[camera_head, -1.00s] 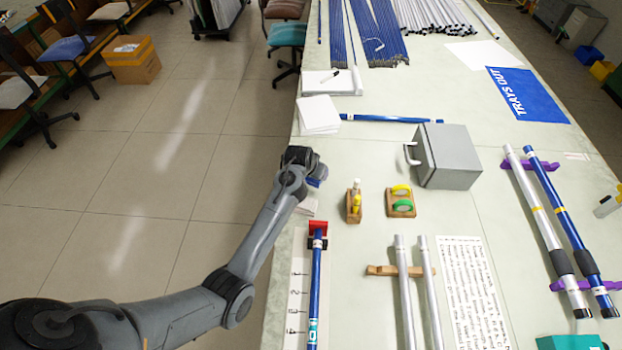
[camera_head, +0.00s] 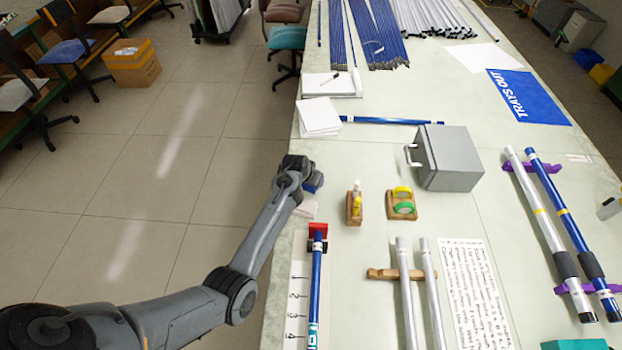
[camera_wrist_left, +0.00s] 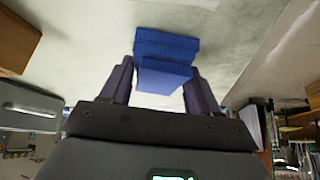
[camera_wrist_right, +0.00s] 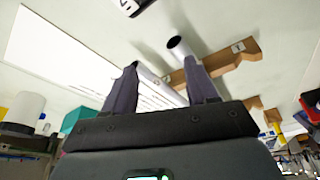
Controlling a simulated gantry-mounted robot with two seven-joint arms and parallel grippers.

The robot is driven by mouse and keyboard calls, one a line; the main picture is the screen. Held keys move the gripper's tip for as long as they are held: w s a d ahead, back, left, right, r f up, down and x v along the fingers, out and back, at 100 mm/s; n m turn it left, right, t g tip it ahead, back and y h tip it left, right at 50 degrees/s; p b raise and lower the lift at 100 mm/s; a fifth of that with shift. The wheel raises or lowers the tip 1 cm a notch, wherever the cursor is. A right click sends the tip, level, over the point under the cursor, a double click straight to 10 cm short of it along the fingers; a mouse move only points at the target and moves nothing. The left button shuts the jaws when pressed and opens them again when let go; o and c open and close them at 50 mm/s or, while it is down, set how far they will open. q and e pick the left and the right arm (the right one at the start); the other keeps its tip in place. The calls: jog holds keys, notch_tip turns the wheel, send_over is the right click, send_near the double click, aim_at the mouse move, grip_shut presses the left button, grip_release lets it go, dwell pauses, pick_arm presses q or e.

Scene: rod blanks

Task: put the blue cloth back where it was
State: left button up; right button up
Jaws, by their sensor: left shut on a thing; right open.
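The blue cloth (camera_wrist_left: 166,62), a folded block, is between the fingers of my left gripper (camera_wrist_left: 163,78) in the left wrist view. That gripper is shut on it. In the head view the cloth (camera_head: 316,182) shows only partly, behind my left wrist, near the table's left edge. I cannot tell whether it touches the table. In the right wrist view my right gripper (camera_wrist_right: 163,80) is open, with nothing held between its fingers. It is outside the head view.
A small white pad (camera_head: 306,208) lies beside the cloth. A blue rod (camera_head: 317,262) with a red end stop lies below it. Bottle holder (camera_head: 354,208), tape holder (camera_head: 418,204) and grey box (camera_head: 458,160) stand to the right. Pale rods (camera_head: 402,262) rest on a wooden support (camera_head: 384,274).

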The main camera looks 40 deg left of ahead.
pick_arm(q)
jog(key=shift+f, duration=0.1)
jog(key=o, duration=1)
pick_arm(e)
jog(key=shift+d, duration=0.1)
pick_arm(q)
jog(key=shift+s+r, duration=0.15)
jog(key=shift+r, duration=0.3)
jog(key=p+v, duration=0.2)
jog(key=v, duration=0.9)
jog(key=shift+s+r+p, duration=0.1)
jog(key=shift+s+p, duration=0.05)
jog(key=shift+p, duration=0.25)
pick_arm(e)
notch_tip(320, 180, up, 3)
jog(key=shift+f, duration=0.1)
